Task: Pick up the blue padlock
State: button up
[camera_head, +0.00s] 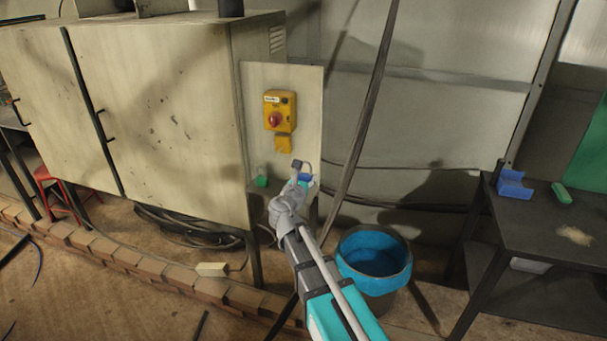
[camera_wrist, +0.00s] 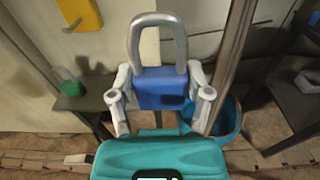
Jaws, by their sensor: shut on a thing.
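The blue padlock (camera_wrist: 161,90) has a blue body and a thick grey shackle that points up. In the wrist view it sits between the two light grey fingers of my gripper (camera_wrist: 162,100), which is shut on its body. In the head view my gripper (camera_head: 298,180) is at the small shelf in front of the pale panel, and the padlock's blue body (camera_head: 305,178) shows partly behind the fingers. I cannot tell whether the padlock still touches the shelf.
A green padlock (camera_head: 262,177) stands on the shelf at left. A yellow box with a red button (camera_head: 279,112) is above. A blue bucket (camera_head: 374,260) stands below right. A dark table (camera_head: 550,225) at right bears a blue block (camera_head: 514,185) and a green object (camera_head: 561,193).

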jog(key=shift+r, duration=0.1)
dwell(0.7)
jog(key=shift+r+p, duration=0.9)
jog(key=shift+p, duration=0.1)
jog(key=w+a+f+n+y+b, duration=0.2)
jog(key=w+a+f+b, duration=0.3)
jog(key=w+a, duration=0.3)
jog(key=a+y, duration=0.1)
jog(key=a, duration=0.3)
jog(key=shift+f+t, duration=0.15)
jog(key=shift+t, duration=0.25)
jog(key=shift+w+d, duration=0.15)
jog(key=shift+w, duration=0.15)
